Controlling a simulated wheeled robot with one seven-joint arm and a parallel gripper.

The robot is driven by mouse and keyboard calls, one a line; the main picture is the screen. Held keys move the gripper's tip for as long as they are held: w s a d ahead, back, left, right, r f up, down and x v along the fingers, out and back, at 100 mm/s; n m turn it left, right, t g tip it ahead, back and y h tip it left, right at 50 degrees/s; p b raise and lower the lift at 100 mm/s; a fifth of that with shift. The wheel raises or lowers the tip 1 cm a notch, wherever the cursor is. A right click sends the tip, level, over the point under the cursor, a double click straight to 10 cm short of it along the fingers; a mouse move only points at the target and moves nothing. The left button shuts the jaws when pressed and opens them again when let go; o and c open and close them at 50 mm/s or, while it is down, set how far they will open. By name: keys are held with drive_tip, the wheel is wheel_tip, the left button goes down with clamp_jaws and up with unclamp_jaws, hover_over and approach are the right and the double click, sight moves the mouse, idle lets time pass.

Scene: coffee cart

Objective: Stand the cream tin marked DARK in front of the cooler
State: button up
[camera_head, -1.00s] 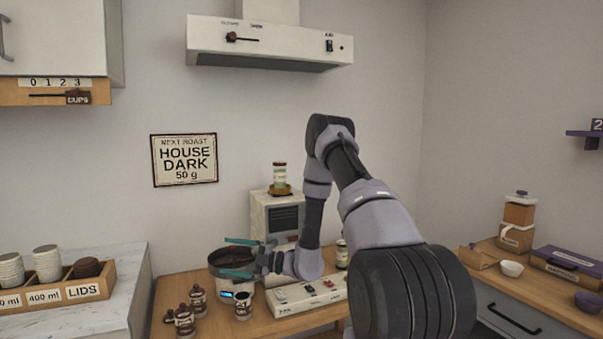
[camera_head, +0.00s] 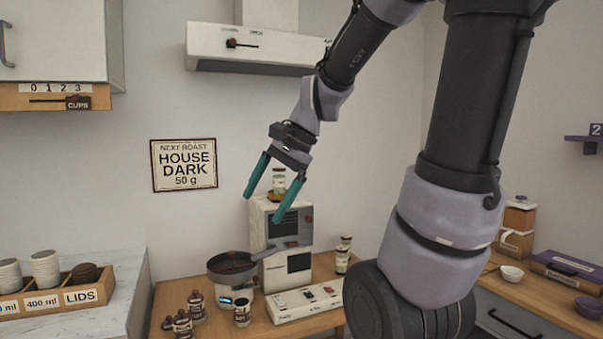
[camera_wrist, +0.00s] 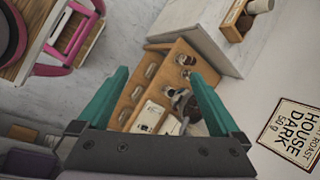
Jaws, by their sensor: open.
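The cooler appears to be the round dark pan (camera_head: 232,264) on a white base on the wooden table. Cream tins with dark lids and bands stand in the head view: one (camera_head: 279,182) on top of the roaster, and stacked or close-set ones (camera_head: 343,256) at the roaster's right. A cream-and-brown tin (camera_head: 242,313) stands just in front of the cooler's base. Their lettering is too small to read, so I cannot tell which is marked DARK. My gripper (camera_head: 262,208) is open and empty, tilted downward in the air by the roaster top. Its fingers also show apart in the wrist view (camera_wrist: 160,72).
The boxy roaster (camera_head: 298,262) stands behind a low white panel with switches (camera_head: 305,299). Several brown-and-cream containers (camera_head: 182,322) crowd the table's left. The air left of my gripper is clear.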

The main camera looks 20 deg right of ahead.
drive_tip(key=s+d+r+n+t+h, duration=0.3)
drive_tip(key=s+d+r+n+t, duration=0.1)
drive_tip(key=n, duration=0.3)
drive_tip(key=shift+s+d+r+t, duration=0.4)
drive_tip(key=shift+d+r, duration=0.35)
drive_tip(key=shift+d, duration=0.15)
